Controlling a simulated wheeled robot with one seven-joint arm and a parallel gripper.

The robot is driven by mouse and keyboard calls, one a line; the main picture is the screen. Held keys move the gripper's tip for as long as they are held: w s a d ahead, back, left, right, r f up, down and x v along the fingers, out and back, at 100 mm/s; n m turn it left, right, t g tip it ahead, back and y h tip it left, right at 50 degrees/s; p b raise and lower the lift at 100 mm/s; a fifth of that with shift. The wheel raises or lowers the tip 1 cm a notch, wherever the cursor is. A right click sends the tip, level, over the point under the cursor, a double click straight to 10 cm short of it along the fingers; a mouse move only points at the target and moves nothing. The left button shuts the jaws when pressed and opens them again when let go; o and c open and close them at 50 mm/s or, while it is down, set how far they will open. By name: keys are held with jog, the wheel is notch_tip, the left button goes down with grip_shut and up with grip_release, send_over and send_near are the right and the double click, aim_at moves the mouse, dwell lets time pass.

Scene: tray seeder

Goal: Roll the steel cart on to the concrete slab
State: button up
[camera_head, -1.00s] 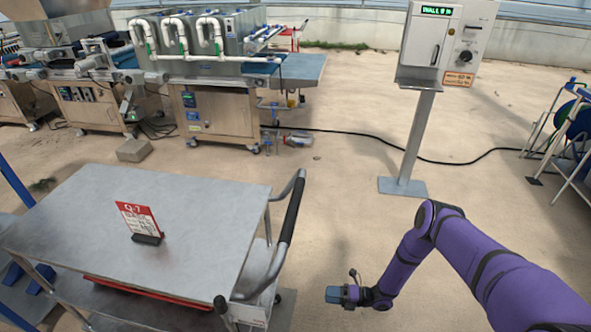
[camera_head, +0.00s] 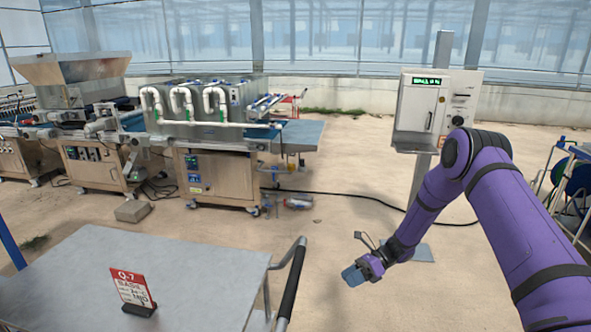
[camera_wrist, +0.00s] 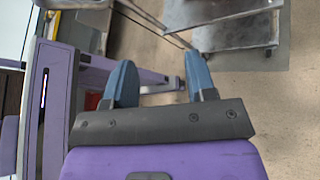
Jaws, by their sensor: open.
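The steel cart (camera_head: 190,265) stands at the lower left of the head view, its lower part cut off by the frame. Its flat grey top carries a red and white sign (camera_head: 132,288). A black-gripped push handle (camera_head: 291,283) rises at its right end. My gripper (camera_head: 352,276) is to the right of the handle in the picture, apart from it and empty. In the wrist view its two blue fingers (camera_wrist: 160,85) are spread with nothing between them. Grey metal surfaces show beyond them at the upper right. I cannot make out the concrete slab for certain.
A seeding machine line (camera_head: 215,165) fills the back left, with a small concrete block (camera_head: 132,211) on the floor before it. A control box (camera_head: 432,105) stands on a post behind my arm. A black cable (camera_head: 345,194) crosses the floor. A blue-framed rack is at the right.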

jog(key=s+d+r+n+t+h, duration=0.15)
jog(key=s+r+n, duration=0.25)
jog(key=r, duration=0.7)
jog(key=s+d+r+n+h, duration=0.2)
jog(key=s+r+n+h, duration=0.15)
jog(key=r, duration=0.75)
jog(key=s+d+r+n+t+h, duration=0.1)
jog(key=s+d+r+n+h, duration=0.2)
jog(key=r, duration=0.8)
jog(key=s+d+r+n+t+h, duration=0.1)
jog(key=s+d+r+n+t, duration=0.1)
jog(key=s, duration=0.6)
jog(key=s+d+r+n+t+h, duration=0.2)
jog(key=s+r+n, duration=0.3)
jog(key=s, duration=0.4)
jog(key=s+d+r+n+t+h, duration=0.2)
jog(key=s+r, duration=0.3)
jog(key=s, duration=0.4)
jog(key=shift+d+r+n+t, duration=0.45)
jog(key=shift+n+t, duration=0.1)
jog(key=shift+n, duration=0.3)
